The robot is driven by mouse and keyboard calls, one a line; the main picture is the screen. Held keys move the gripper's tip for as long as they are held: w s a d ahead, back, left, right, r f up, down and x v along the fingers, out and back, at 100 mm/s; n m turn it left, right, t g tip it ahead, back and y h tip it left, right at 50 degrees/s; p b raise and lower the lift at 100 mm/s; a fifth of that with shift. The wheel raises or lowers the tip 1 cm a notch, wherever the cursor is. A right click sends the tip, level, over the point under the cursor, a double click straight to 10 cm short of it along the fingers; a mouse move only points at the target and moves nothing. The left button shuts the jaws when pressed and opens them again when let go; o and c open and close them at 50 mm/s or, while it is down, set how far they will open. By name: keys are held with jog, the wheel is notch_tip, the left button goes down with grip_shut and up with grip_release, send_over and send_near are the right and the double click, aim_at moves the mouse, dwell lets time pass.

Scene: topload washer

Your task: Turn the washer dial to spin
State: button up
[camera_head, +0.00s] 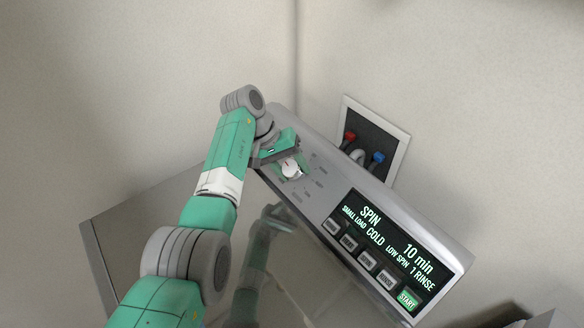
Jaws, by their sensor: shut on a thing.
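The washer's control panel (330,173) runs diagonally from upper left to lower right. The round white dial (291,168) sits near the panel's upper-left end, with small markings around it that are too small to read. My gripper (288,165) is at the dial and shut on it; the fingers partly cover the dial. The display (382,235) is lit and reads SPIN, SMALL LOAD, COLD, LOW SPIN, 1 RINSE and 10 min.
Several grey buttons (366,261) and a green START button (407,300) line the display's lower edge. The washer's glossy lid (290,262) lies in front of the panel, reflecting my arm. A recessed wall box (403,139) with red and blue valves is behind the panel.

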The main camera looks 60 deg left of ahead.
dwell(0.5)
jog(key=o, duration=1)
jog(key=shift+c, duration=0.2)
jog(key=v, duration=0.7)
jog(key=shift+r+p, duration=0.3)
jog(key=shift+r, duration=0.05)
jog(key=shift+s+a, duration=0.1)
jog(key=shift+s, duration=0.05)
